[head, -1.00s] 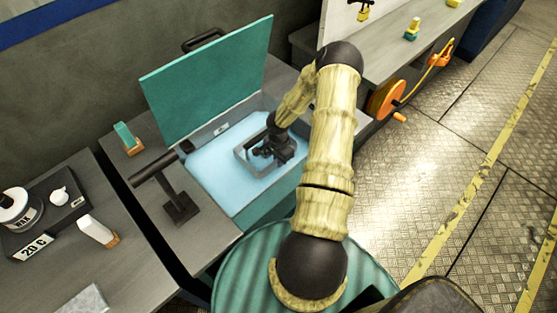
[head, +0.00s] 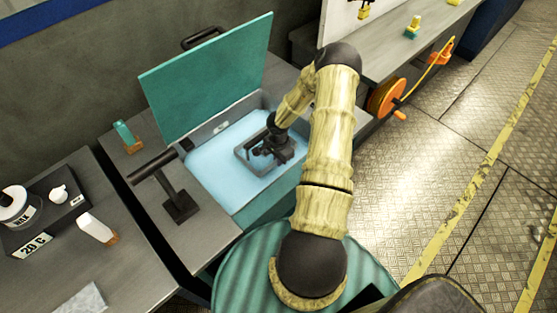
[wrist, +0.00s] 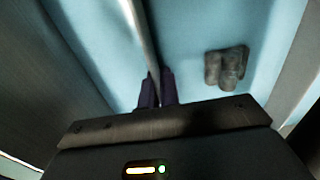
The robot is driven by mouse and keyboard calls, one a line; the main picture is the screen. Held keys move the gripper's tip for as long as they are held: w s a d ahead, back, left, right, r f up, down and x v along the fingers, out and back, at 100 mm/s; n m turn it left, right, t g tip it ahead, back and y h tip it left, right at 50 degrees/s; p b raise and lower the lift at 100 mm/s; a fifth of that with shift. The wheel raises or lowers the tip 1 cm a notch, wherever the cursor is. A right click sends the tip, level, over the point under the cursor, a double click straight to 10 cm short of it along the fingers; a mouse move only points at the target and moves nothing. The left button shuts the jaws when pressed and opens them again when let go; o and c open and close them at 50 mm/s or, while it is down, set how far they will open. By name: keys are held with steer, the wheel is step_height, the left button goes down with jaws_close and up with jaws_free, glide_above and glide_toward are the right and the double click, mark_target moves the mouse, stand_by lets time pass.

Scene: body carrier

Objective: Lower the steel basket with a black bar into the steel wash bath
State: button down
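The steel basket (head: 242,158) is inside the steel wash bath (head: 262,100), low in its pale blue liquid and towards the right side. It looks level. My gripper (head: 270,148) is over the basket and hides its bar and much of its inside in the head view. In the wrist view my gripper's two dark fingers (wrist: 158,88) are close together on either side of the basket's bar (wrist: 141,35), which looks grey in this light. Dark grey rounded parts (wrist: 227,67) lie in the basket. Whether the basket touches the bath floor cannot be told.
The bath's teal lid (head: 205,80) stands open behind it. A black T-shaped stand (head: 178,200) is at the bath's front left. A teal-topped block (head: 124,134) stands left of the lid. An orange reel (head: 385,98) hangs at the right bench.

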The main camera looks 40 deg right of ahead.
steer(key=shift+f+b, duration=0.3)
steer(key=shift+f, duration=0.45)
stand_by(0.7)
steer(key=c, duration=1.6)
jaws_free()
steer(key=shift+o, duration=0.2)
step_height(320, 180, up, 17)
steer(key=p, duration=0.1)
steer(key=shift+r, duration=0.2)
steer(key=shift+w, duration=0.1)
